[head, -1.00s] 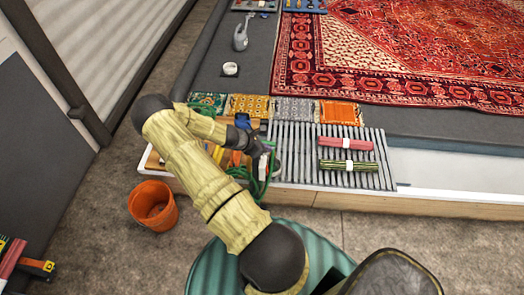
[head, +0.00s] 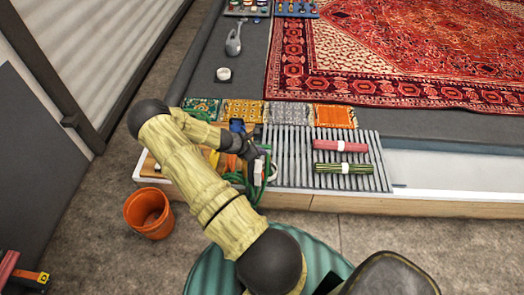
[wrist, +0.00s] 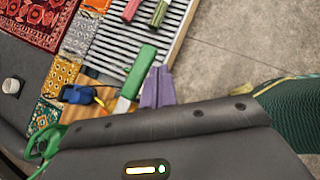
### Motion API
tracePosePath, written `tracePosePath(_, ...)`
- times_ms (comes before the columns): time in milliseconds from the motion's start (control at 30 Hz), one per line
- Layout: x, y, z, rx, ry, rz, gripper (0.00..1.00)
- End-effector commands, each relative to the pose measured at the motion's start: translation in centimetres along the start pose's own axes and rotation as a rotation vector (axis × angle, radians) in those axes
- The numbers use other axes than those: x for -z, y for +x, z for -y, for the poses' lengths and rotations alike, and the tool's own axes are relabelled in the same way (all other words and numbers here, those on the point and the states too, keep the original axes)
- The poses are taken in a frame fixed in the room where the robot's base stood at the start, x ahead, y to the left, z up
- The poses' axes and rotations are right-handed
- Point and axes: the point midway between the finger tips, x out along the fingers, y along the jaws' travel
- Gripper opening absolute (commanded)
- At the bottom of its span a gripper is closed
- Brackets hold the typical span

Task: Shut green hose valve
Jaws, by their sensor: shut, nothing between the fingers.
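The green-handled piece (wrist: 138,72) with a pale body (wrist: 122,106), which looks like the hose valve, shows in the wrist view. My gripper's purple fingers (wrist: 157,88) are together and empty, just right of the green handle; I cannot tell whether they touch it. In the head view my gripper (head: 258,160) is over the left end of the slatted rack, beside a loop of green hose (head: 262,188). My own arm hides much of the valve there. A green loop also shows in the wrist view (wrist: 42,148), at lower left.
The slatted rack (head: 300,170) holds a red roll (head: 340,146) and a green roll (head: 342,169). Small patterned mats (head: 242,111) lie behind it. An orange bucket (head: 150,212) stands on the floor at left. A patterned rug (head: 400,55) lies at the back.

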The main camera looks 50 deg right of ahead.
Motion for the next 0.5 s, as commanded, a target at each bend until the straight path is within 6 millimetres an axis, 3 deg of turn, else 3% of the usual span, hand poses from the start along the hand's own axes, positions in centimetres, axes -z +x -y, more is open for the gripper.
tracePosePath(500,0.52,-0.55,-0.74,-0.002,-0.001,0.0,0.0)
